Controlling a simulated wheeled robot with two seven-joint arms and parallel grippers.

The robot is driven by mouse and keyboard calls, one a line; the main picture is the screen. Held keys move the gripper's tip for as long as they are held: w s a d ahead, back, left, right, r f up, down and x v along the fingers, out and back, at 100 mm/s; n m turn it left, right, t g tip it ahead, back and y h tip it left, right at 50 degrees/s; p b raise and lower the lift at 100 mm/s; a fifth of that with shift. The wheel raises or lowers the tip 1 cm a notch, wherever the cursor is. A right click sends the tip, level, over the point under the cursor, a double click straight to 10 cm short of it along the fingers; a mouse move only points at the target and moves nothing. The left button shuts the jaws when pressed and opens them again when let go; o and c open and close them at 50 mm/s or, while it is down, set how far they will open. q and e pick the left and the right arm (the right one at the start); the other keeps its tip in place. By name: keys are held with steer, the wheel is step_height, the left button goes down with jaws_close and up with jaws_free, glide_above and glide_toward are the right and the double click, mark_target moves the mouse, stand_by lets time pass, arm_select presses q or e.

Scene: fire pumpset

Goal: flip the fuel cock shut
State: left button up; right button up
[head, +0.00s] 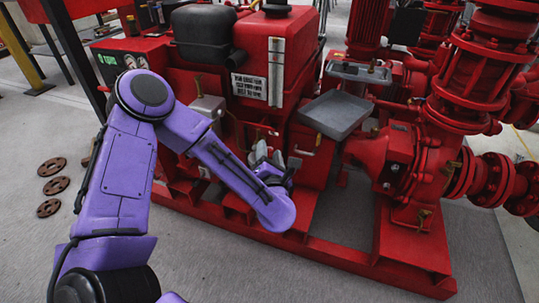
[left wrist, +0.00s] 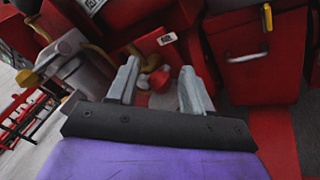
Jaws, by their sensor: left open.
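My left gripper (head: 265,154) is in front of the red pumpset engine, below the fuel tank. In the left wrist view its two grey fingers (left wrist: 160,88) stand apart. A small red lever-like part (left wrist: 160,79) with a brass-coloured piece beside it (left wrist: 149,63) lies between and beyond the fingers; it looks like the fuel cock. I cannot tell whether the fingers touch it. In the head view this part is hidden or too small to make out. My right gripper is in neither view.
The red tank (head: 272,58) stands above the gripper. A grey tray (head: 335,114) is to its right and a grey box (head: 208,107) to its left. The red base rail (head: 330,252) runs below. Red pump flanges (head: 480,60) fill the right. Round plates (head: 52,167) lie on open floor at left.

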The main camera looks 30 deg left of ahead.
arm_select(q)
steer(key=shift+w+a, duration=0.2)
steer(key=shift+w, duration=0.05)
jaws_close()
steer(key=shift+d+f+m+t+b, duration=0.15)
steer(key=shift+f+m+t+b, duration=0.15)
steer(key=shift+f+m+b, duration=0.3)
steer(key=shift+f+m+t+y, duration=0.2)
steer(key=shift+m+t+y, duration=0.1)
steer(key=shift+m, duration=0.6)
jaws_free()
steer(key=p+v, duration=0.1)
steer(key=v, duration=0.9)
steer(key=shift+s, duration=0.3)
